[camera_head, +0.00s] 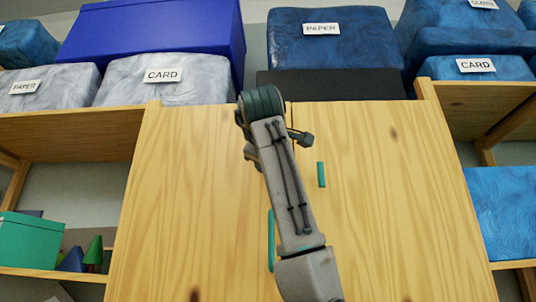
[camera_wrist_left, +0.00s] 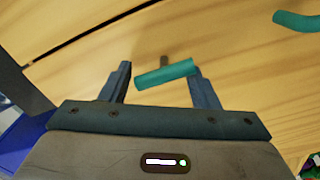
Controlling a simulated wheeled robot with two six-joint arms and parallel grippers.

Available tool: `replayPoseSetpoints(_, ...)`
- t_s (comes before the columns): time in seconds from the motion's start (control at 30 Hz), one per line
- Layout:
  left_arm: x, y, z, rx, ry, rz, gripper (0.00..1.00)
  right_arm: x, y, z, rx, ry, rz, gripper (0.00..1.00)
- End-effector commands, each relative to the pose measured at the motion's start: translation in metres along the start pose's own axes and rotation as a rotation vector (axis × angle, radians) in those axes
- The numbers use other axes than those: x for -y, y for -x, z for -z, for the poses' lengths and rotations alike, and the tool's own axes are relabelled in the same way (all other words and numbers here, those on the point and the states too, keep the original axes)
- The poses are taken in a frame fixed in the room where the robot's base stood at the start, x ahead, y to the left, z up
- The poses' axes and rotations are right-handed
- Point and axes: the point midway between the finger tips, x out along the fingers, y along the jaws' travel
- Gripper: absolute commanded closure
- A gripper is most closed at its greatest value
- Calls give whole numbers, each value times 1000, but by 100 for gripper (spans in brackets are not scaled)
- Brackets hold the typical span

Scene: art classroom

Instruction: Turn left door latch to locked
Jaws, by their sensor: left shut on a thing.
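In the camera head view my left arm reaches up across a pale wooden two-door cabinet (camera_head: 400,230). It hides the left door's latch and the working end of my left gripper there. In the left wrist view a teal bar-shaped latch (camera_wrist_left: 165,74) on a short dark stem lies between the fingers of my left gripper (camera_wrist_left: 162,84). The gripper is shut on it. A second short teal bar (camera_head: 321,174) stands upright on the right door, clear of the arm. My right gripper is not in view.
A teal handle (camera_head: 271,240) shows beside the arm, and a curved teal handle shows in the wrist view (camera_wrist_left: 297,20). A green box (camera_head: 30,240) stands at left.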

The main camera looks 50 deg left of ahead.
Motion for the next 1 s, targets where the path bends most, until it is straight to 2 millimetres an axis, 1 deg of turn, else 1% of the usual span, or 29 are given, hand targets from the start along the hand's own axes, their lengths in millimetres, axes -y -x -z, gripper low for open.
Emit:
replayPoseSetpoints(0.03, 5, -3, -5, 8, 5, 18, 85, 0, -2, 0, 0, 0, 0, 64)
replayPoseSetpoints(0.43, 8, -5, -8, 8, 4, 22, 86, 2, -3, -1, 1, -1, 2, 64)
replayPoseSetpoints(0.47, 8, -5, -8, 8, 4, 22, 39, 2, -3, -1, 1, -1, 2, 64)
replayPoseSetpoints(0.5, 7, -5, -8, 8, 3, 22, 31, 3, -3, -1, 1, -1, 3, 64)
replayPoseSetpoints(0.57, 7, -4, -8, 8, 3, 20, 20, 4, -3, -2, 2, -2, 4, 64)
replayPoseSetpoints(0.87, 5, -2, -5, 6, 5, 14, 20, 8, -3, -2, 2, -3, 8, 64)
replayPoseSetpoints(0.97, 6, 7, -6, 6, 6, 12, 20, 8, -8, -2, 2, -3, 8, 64)
replayPoseSetpoints(1.0, 6, 12, -6, 7, 6, 11, 20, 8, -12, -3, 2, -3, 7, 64)
